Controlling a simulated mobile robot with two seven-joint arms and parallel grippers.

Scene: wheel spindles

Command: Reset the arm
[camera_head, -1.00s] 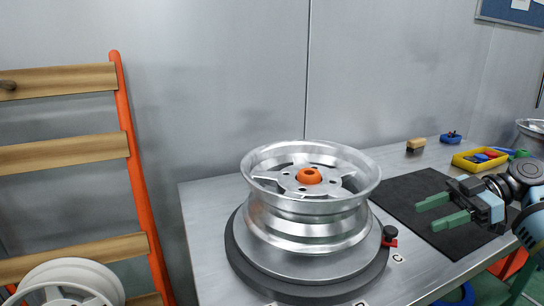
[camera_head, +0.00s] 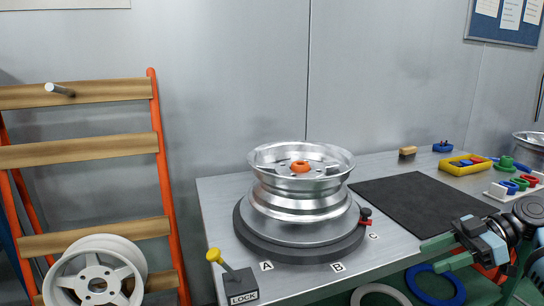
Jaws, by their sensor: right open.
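My right gripper (camera_head: 446,252) is at the lower right of the head view, near the table's front edge and in front of the black mat. Its two green fingers point left and stand apart, with nothing between them. A silver wheel rim (camera_head: 299,203) lies flat on the round dark-edged turntable (camera_head: 257,243), with an orange cap (camera_head: 300,167) at its hub. The gripper is to the right of the wheel and apart from it. My left gripper is not in view.
The black mat (camera_head: 420,205) is bare. Behind it are a yellow tray (camera_head: 461,171), a wooden block (camera_head: 407,151) and coloured rings. A yellow-knobbed lever (camera_head: 213,255) stands by the LOCK label. An orange rack (camera_head: 165,190) with a white wheel (camera_head: 95,274) is at left.

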